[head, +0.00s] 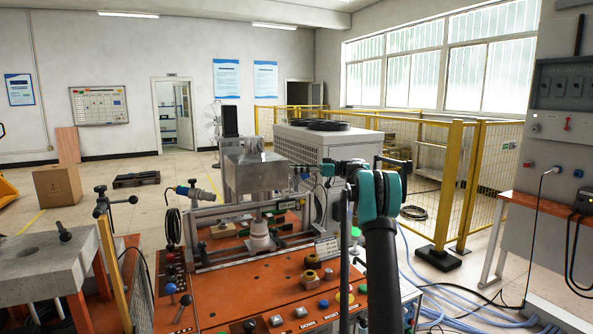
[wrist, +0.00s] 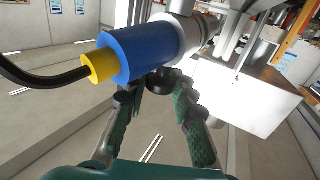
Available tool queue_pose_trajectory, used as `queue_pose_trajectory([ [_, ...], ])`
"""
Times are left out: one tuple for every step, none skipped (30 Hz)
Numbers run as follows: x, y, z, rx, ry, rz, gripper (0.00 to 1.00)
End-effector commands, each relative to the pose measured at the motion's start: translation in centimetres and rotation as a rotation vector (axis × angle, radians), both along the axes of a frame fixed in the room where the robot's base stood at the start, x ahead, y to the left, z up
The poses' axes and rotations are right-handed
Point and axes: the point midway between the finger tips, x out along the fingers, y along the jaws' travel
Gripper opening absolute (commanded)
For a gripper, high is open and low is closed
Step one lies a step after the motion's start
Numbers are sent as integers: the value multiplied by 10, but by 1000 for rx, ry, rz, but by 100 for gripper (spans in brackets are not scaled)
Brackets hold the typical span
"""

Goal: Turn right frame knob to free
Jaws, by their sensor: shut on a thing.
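In the wrist view, a small black knob (wrist: 156,80) sits below a blue cylinder (wrist: 150,45) with a yellow end cap and black cable. My gripper (wrist: 162,92) has its green padded fingers on both sides of the knob, shut on it; the fingers partly hide it. In the head view, my gripper (head: 328,170) reaches left from my teal wrist to the right side of the metal box (head: 255,173) on the frame. The knob and its turn angle cannot be made out there.
An orange control bench (head: 240,285) with buttons and small knobs lies below the frame. A similar blue cylinder (head: 182,190) is on the frame's left side. A white cabinet (head: 300,145) stands behind, and a yellow fence (head: 465,170) to the right.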

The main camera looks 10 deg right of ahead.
Motion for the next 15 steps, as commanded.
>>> queue_pose_trajectory([
  [1,0,-1,0,0,28,0],
  [1,0,-1,0,0,45,0],
  [1,0,-1,0,0,65,0],
  [1,0,-1,0,0,80,0],
  [1,0,0,0,0,93,0],
  [1,0,-1,0,0,110,0],
  [1,0,-1,0,0,121,0],
  [1,0,0,0,0,132,0],
  [1,0,-1,0,0,146,0],
  [1,0,-1,0,0,156,0],
  [1,0,-1,0,0,165,0],
  [0,0,-1,0,0,178,0],
  [0,0,-1,0,0,187,0],
  [1,0,-1,0,0,195,0],
  [1,0,-1,0,0,206,0],
])
